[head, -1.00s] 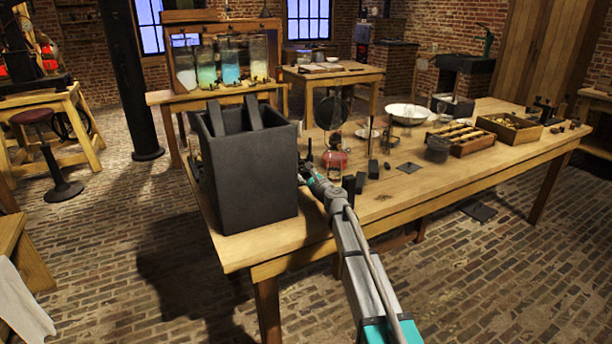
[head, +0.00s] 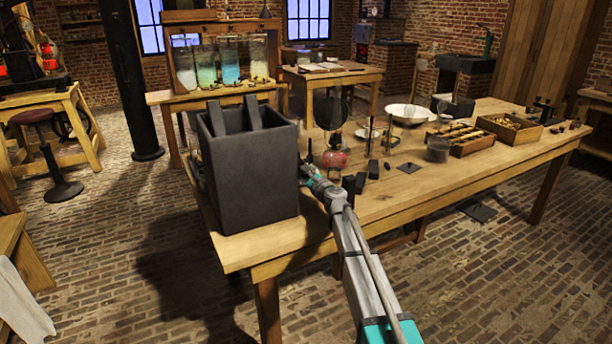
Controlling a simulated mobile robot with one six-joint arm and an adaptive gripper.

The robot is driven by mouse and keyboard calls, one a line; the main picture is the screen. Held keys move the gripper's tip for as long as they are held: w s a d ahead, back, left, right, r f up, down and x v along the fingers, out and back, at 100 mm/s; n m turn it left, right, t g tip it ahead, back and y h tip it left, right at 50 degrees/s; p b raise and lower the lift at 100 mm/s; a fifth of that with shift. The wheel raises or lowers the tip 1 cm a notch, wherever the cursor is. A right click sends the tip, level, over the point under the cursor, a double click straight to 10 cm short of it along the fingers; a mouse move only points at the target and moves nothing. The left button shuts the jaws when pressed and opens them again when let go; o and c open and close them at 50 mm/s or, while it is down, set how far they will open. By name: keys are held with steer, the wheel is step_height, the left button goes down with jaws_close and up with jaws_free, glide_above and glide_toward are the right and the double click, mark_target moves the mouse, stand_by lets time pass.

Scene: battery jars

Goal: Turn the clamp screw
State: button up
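I cannot make out the clamp screw; it is too small or hidden. A large dark grey open-topped box (head: 247,178) stands on the near left of the wooden table (head: 345,222), with two dark slabs rising inside it. My arm reaches in from the bottom of the head view. My gripper (head: 307,171) is at the box's right side, close to its wall. The fingertips are small and dark there. I cannot tell whether they touch anything or are open or shut.
Small dark blocks (head: 373,169) and a red glass vessel (head: 336,159) stand just right of and beyond my gripper. A white bowl (head: 409,113), a grey jar (head: 438,149) and wooden trays (head: 509,126) are farther right.

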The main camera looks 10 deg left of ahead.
stand_by(0.3)
steer(key=v, duration=1.2)
stand_by(0.4)
steer(key=m, duration=0.1)
steer(key=s+d+m, duration=0.1)
steer(key=m, duration=0.1)
steer(key=s+m, duration=0.1)
steer(key=m, duration=0.1)
steer(key=shift+d, duration=0.25)
steer(key=shift+w+a, duration=0.1)
steer(key=x, duration=1.3)
steer(key=shift+w+a, duration=0.15)
steer(key=shift+w, duration=0.05)
